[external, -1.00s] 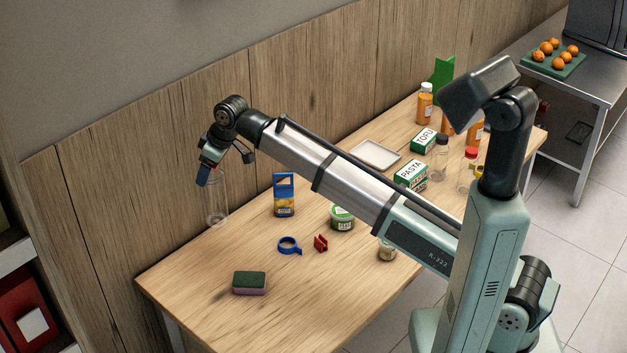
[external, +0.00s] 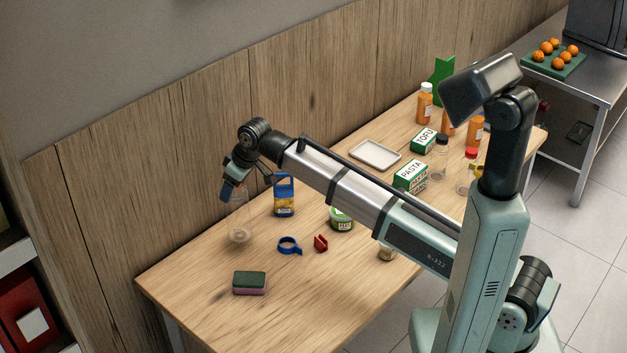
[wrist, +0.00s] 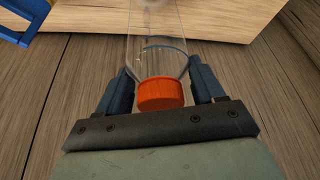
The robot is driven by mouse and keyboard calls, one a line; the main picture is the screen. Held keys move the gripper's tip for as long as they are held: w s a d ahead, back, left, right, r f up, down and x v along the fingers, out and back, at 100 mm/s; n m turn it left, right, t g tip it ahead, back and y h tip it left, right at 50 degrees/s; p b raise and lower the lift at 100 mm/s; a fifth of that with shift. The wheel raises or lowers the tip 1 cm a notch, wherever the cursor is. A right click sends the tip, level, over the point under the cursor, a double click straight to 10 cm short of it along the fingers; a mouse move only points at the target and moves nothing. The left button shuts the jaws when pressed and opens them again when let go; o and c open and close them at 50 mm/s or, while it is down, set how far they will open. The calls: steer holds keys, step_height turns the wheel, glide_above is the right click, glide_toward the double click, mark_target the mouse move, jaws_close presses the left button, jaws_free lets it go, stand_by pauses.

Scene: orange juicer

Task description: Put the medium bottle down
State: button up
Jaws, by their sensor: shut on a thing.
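My gripper (external: 230,188) is shut on a clear, empty-looking bottle (external: 239,228) above the far left part of the table. In the wrist view, the bottle (wrist: 155,45) hangs between the two blue fingers of my gripper (wrist: 163,88), with its orange cap (wrist: 160,94) toward the palm. The bottle is close to upright with its base down in the external view. I cannot tell whether its base touches the table (external: 205,310).
A blue ring (external: 290,245), a red clip (external: 320,243), a green-labelled tub (external: 342,219) and a sponge (external: 250,283) lie nearby. The wood-panelled wall (external: 150,190) is close behind.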

steer(key=shift+f, duration=1.65)
steer(key=o, duration=1.3)
steer(key=v, duration=1.2)
